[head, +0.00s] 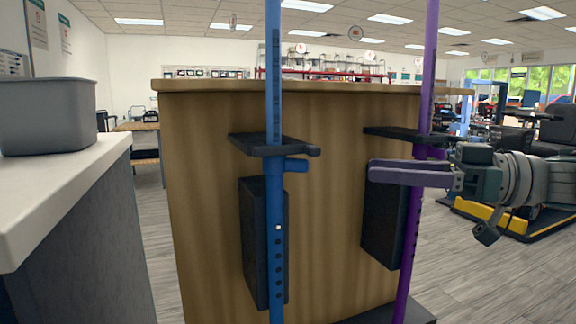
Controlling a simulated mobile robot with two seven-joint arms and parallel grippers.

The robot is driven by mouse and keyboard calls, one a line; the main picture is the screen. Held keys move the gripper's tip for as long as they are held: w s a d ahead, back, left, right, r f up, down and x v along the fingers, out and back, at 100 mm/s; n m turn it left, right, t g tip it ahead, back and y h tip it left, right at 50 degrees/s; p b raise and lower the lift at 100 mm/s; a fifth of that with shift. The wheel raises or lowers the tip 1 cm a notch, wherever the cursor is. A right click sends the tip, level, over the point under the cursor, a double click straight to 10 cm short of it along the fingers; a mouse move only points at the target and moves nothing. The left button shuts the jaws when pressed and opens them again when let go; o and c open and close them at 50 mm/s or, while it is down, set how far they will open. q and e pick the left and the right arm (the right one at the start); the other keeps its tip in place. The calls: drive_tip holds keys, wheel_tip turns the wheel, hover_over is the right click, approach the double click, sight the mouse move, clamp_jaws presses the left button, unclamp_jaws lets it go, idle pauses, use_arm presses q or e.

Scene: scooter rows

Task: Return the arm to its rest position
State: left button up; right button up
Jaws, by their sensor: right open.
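My right gripper (385,173) comes in from the right in the head view, with its fingers pointing left and level. The fingers are open and cross in front of the purple upright post (427,70), just below a black bracket (395,133). I cannot tell whether the post lies between the fingers or only behind them. My right arm (545,180) reaches in from the right edge. My left gripper is not in view.
A blue post (273,80) with a black bracket stands left of the purple one. A wooden cabinet (210,200) is close behind both. A white counter (75,185) with a grey bin (45,118) is at left. Yellow-edged equipment (525,230) stands at right on open floor.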

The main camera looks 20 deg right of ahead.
drive_tip(key=a+f+m+t+h, duration=0.5)
drive_tip(key=a+f+m+h, duration=0.2)
drive_tip(key=a+f+h, duration=0.3)
drive_tip(key=s+f+m+g+h, duration=0.1)
drive_tip(key=s+f+g, duration=0.25)
drive_tip(key=s, duration=0.55)
drive_tip(key=s+f+g+h, duration=0.25)
drive_tip(key=s+g, duration=0.25)
drive_tip(key=s, duration=0.5)
drive_tip(key=s+f+m+g+h, duration=0.1)
drive_tip(key=s+f+g, duration=0.25)
drive_tip(key=s, duration=0.55)
wheel_tip(320, 180, up, 70)
drive_tip(key=p, duration=7)
drive_tip(key=shift+w+d, duration=0.25)
drive_tip(key=shift+w, duration=0.05)
